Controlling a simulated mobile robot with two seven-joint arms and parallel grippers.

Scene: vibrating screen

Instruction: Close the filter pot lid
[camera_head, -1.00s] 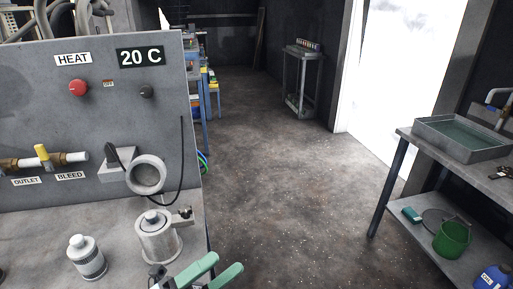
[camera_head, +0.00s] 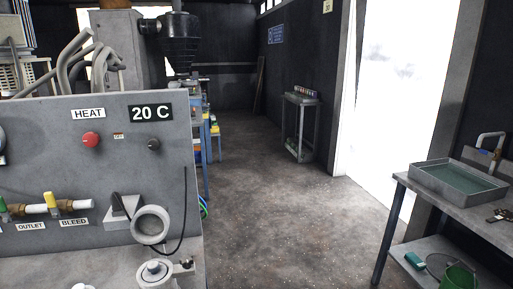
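A metal pot (camera_head: 155,280) stands on the bench in front of the grey panel, cut off by the bottom edge. A dark-ringed knob or cap shows on its top, and a small metal clamp piece (camera_head: 184,266) juts out at its right. Just above and behind it, a thick metal ring (camera_head: 151,225) sits at the panel on a grey block. I cannot tell for sure which part is the filter pot lid, or whether it is closed. Neither of my grippers is in view.
The grey panel (camera_head: 60,150) carries a red button (camera_head: 90,139), a "20 C" display (camera_head: 151,113) and outlet and bleed valves. A dark cable hangs near the ring. A table with a tray (camera_head: 458,181) stands at the right. Open floor (camera_head: 290,220) lies between.

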